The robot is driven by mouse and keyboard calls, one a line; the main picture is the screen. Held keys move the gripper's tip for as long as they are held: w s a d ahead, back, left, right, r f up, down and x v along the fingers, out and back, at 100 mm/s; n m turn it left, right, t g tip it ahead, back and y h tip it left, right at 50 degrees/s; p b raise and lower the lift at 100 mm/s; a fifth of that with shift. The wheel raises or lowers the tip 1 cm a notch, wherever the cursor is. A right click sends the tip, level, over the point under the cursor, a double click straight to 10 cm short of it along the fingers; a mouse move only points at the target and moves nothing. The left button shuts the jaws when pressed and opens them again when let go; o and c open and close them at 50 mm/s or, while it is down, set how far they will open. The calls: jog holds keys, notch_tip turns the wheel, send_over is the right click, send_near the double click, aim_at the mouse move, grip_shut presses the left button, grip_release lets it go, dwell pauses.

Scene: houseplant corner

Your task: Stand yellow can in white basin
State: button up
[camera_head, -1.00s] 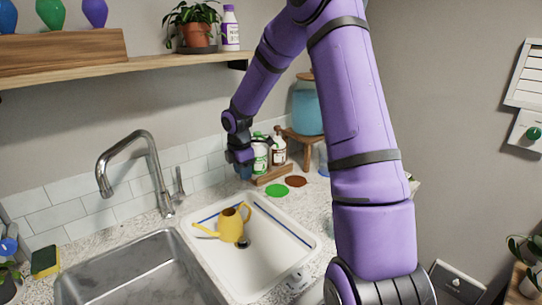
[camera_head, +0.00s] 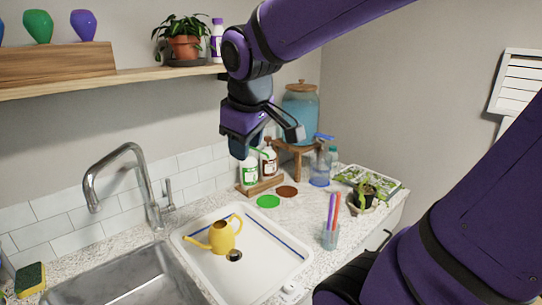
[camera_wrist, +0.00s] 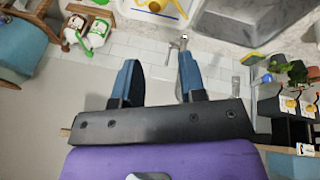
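The yellow can (camera_head: 222,238), a watering can with a spout to the left and a looped handle, stands upright in the white basin (camera_head: 277,275), next to the drain. My gripper (camera_head: 268,143) is raised above the counter behind the basin, clear of the can. In the wrist view my gripper (camera_wrist: 157,62) has its two blue fingers apart with nothing between them. A yellow part of the can shows at the top edge of that view, in the basin (camera_wrist: 163,14).
A steel sink (camera_head: 125,280) and tap (camera_head: 150,190) lie left of the basin. Bottles (camera_head: 250,170) on a wooden tray, a glass jar (camera_head: 301,112) and a cup of pens (camera_head: 330,236) stand behind and right. A shelf (camera_head: 110,80) with vases and a plant is above.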

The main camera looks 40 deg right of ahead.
jog(key=s+a+m+t+y, duration=0.1)
jog(key=s+a+m, duration=0.1)
jog(key=s, duration=0.7)
jog(key=shift+s+r+m, duration=0.25)
jog(key=shift+r+m, duration=0.2)
jog(key=shift+m, duration=0.45)
